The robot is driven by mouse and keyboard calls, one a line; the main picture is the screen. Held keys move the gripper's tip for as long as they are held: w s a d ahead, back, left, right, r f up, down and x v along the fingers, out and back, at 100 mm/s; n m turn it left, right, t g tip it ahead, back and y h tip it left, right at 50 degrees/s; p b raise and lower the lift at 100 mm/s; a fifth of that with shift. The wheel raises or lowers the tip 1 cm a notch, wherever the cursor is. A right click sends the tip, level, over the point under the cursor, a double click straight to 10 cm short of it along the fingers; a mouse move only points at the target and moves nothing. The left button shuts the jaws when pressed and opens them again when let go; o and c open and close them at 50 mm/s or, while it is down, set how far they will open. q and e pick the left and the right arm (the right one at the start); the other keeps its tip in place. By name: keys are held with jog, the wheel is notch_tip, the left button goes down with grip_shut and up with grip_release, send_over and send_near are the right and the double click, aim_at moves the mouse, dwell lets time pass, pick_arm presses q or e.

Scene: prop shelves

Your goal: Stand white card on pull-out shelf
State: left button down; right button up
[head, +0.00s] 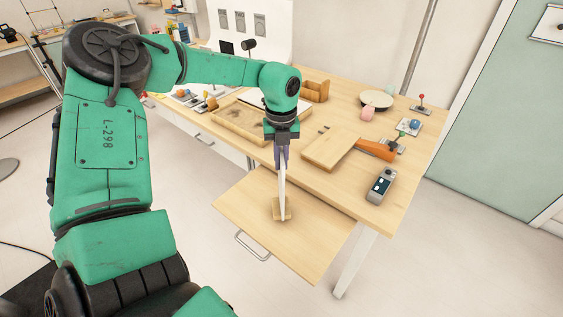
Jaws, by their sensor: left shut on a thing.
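The pull-out shelf (300,249) is drawn out from under the wooden table, with a metal handle on its front. My left gripper (281,163) points down over this shelf and is shut on the white card (282,192). The card is upright and seen nearly edge-on. Its lower end is at a small wooden block (276,214) on the shelf; I cannot tell whether it sits in a slot, rests on the block or is just in front of it. My right gripper is not in view.
On the table (352,209) are a wooden tray (228,126), a wooden board (330,149), an orange-handled tool (377,150), a grey handheld device (381,186) and a pale bowl (376,100). The shelf around the block is clear.

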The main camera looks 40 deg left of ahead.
pick_arm(q)
jog(key=shift+f, duration=0.8)
jog(key=c, duration=1)
grip_release()
jog(key=shift+o, duration=0.2)
jog(key=shift+s, duration=0.1)
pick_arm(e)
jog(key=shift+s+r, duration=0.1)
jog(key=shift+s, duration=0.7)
pick_arm(q)
notch_tip(320, 180, up, 12)
jog(key=shift+r+b, duration=0.1)
jog(key=shift+b, duration=0.85)
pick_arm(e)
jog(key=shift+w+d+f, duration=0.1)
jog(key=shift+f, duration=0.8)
